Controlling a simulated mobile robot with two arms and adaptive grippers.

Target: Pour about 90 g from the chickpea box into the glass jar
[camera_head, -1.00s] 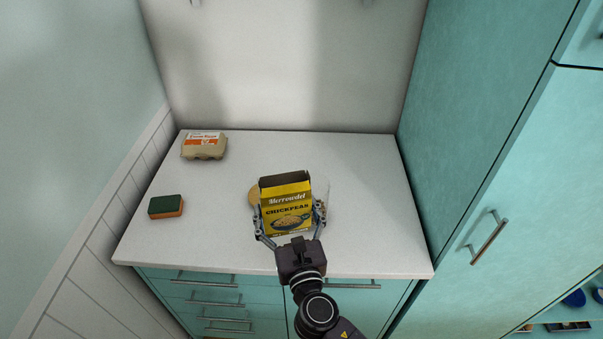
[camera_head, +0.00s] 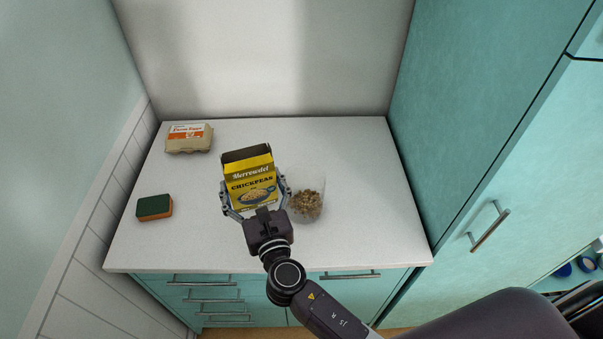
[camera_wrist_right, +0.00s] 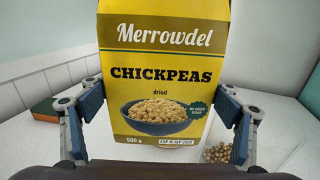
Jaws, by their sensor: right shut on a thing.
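The yellow and black chickpea box (camera_head: 250,178) is held near the middle of the counter, close to upright, its label towards me. Its top looks open and dark. My right gripper (camera_head: 254,200) is shut on it, one finger on each side; the wrist view shows both fingers against the box (camera_wrist_right: 160,90). I cannot tell whether its base touches the counter. The clear glass jar (camera_head: 319,183) stands just right of the box, with tan chickpeas (camera_head: 307,205) in its lower part. Chickpeas also show in the wrist view (camera_wrist_right: 219,153). My left gripper is out of view.
An egg carton (camera_head: 189,138) sits at the counter's back left. A green and orange sponge (camera_head: 154,207) lies at the left edge. The right part of the white counter (camera_head: 370,200) is clear. A tall teal cabinet (camera_head: 480,120) bounds the right side.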

